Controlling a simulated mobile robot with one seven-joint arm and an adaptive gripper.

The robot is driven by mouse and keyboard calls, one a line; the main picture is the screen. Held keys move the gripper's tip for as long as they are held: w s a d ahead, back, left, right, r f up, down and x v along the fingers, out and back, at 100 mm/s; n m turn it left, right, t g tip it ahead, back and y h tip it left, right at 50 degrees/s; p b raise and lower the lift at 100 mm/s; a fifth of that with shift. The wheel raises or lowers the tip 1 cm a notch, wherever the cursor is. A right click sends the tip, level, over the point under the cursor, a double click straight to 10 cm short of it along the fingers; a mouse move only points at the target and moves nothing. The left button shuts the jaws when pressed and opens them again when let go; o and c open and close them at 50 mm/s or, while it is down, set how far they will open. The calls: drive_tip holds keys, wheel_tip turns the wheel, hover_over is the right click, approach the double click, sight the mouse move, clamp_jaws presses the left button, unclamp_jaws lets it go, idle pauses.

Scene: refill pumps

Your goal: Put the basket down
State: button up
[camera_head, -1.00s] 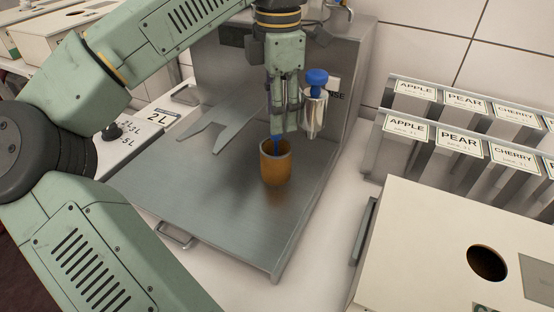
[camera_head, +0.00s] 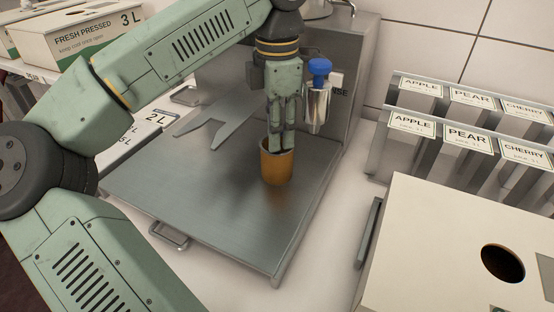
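An orange-brown cup-shaped container (camera_head: 277,168), the only basket-like thing I see, stands upright on the flat metal plate (camera_head: 225,200). My gripper (camera_head: 278,146) points straight down at it, with its fingertips at the mouth of the container and partly hidden by its rim. The fingers look close together. I cannot see whether they grip the container, something in it, or nothing.
A silver nozzle with a blue knob (camera_head: 319,68) hangs just right of my gripper. A forked metal bracket (camera_head: 215,125) is behind left. Labelled fruit racks (camera_head: 465,140) and a cream box with a round hole (camera_head: 430,235) stand right. The plate's front is clear.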

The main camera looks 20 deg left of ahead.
clamp_jaws()
drive_tip(key=shift+d+r, duration=0.1)
idle(0.7)
